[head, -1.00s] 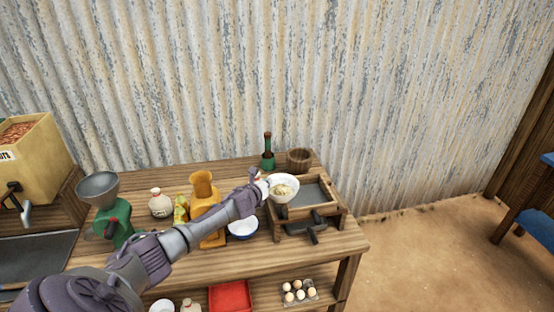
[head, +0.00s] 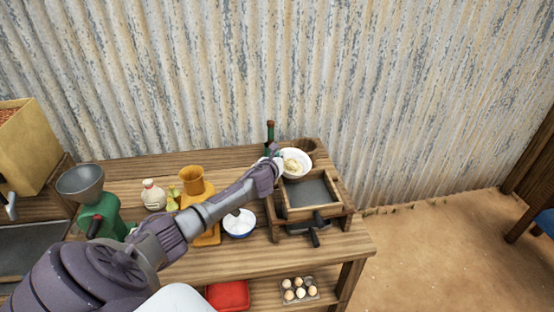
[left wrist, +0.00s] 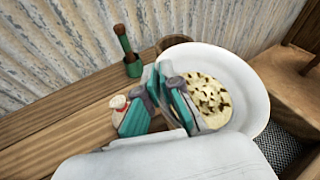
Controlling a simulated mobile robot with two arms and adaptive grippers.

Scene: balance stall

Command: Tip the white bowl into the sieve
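The white bowl (head: 306,158) holds a pale, lumpy filling with dark bits, clearer in the left wrist view (left wrist: 258,92). My left gripper (head: 277,160) is shut on the bowl's near-left rim; its teal fingers (left wrist: 172,97) also show in the left wrist view. The bowl is held up near the back edge of the sieve, slightly tilted, with the filling still inside. The sieve (head: 311,188) is a wooden-framed square with dark mesh, set on a wooden stand. Its mesh shows partly behind the bowl in the left wrist view (left wrist: 278,146). My right gripper is in neither view.
A wooden cup (head: 312,146) and a green bottle-like item (head: 270,140) stand behind the bowl. A blue-rimmed bowl (head: 239,224), an orange container (head: 192,180) and a green grinder (head: 100,215) stand to the left. Eggs (head: 300,289) lie on the lower shelf.

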